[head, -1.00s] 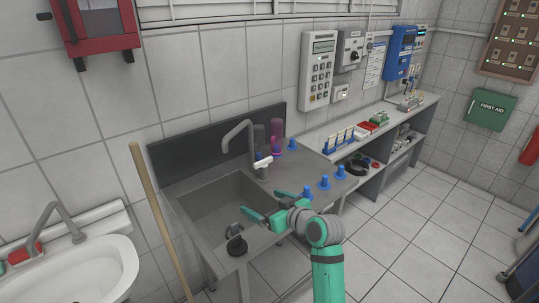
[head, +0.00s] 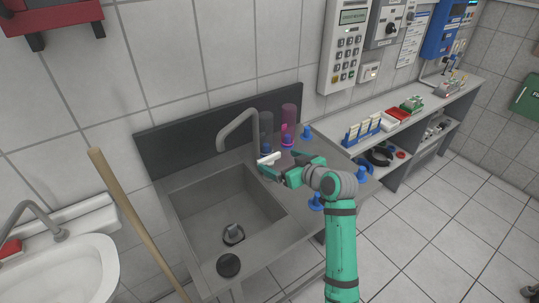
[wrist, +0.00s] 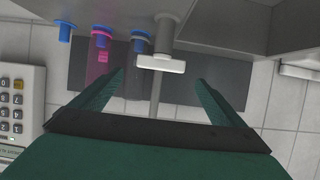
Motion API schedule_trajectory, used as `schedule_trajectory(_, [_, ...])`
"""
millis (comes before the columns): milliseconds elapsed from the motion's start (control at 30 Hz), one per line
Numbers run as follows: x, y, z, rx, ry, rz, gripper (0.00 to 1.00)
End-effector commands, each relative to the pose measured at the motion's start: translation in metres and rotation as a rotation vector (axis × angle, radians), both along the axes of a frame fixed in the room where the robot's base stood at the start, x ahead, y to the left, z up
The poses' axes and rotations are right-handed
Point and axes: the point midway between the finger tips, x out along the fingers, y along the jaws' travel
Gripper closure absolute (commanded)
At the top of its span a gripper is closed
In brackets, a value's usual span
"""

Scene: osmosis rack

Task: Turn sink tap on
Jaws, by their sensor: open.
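The grey sink tap (head: 238,127) curves over the basin at the back of the metal sink (head: 200,205). Its white handle (head: 268,159) sticks out at the base of the tap. My gripper (head: 280,162) is close to the handle, on its right side. In the wrist view, my open gripper (wrist: 160,78) has one finger on each side of the white handle (wrist: 160,64). The handle appears centred between the fingertips, a little beyond them, with gaps on both sides. Contact is not visible. The view appears upside down, with the tap pipe (wrist: 156,92) behind.
Pink (head: 288,118) and dark (head: 266,128) transparent cylinders stand right of the tap. A blue fitting (head: 306,132) stands by the sink's right back edge. A wooden pole (head: 135,215) leans left of the sink. A keypad box (head: 348,50) hangs on the wall.

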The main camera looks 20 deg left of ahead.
Motion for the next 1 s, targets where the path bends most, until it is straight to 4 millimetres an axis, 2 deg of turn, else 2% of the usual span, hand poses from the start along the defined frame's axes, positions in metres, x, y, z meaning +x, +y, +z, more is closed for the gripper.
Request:
schedule_trajectory(100, [0.013,0.018,-0.009,-0.001,0.001,0.003,0.06])
schedule_trajectory(300, [0.032,0.04,-0.021,-0.001,0.001,0.0,0.06])
schedule_trajectory(500, [0.04,0.06,-0.028,-0.001,0.001,0.009,0.06])
schedule_trajectory(633, [0.042,0.066,-0.029,0.0,0.0,0.012,0.06])
schedule_trajectory(867, [0.043,0.061,-0.029,0.0,-0.001,0.006,0.06])
schedule_trajectory(1000, [0.044,0.06,-0.029,0.001,-0.001,0.004,0.37])
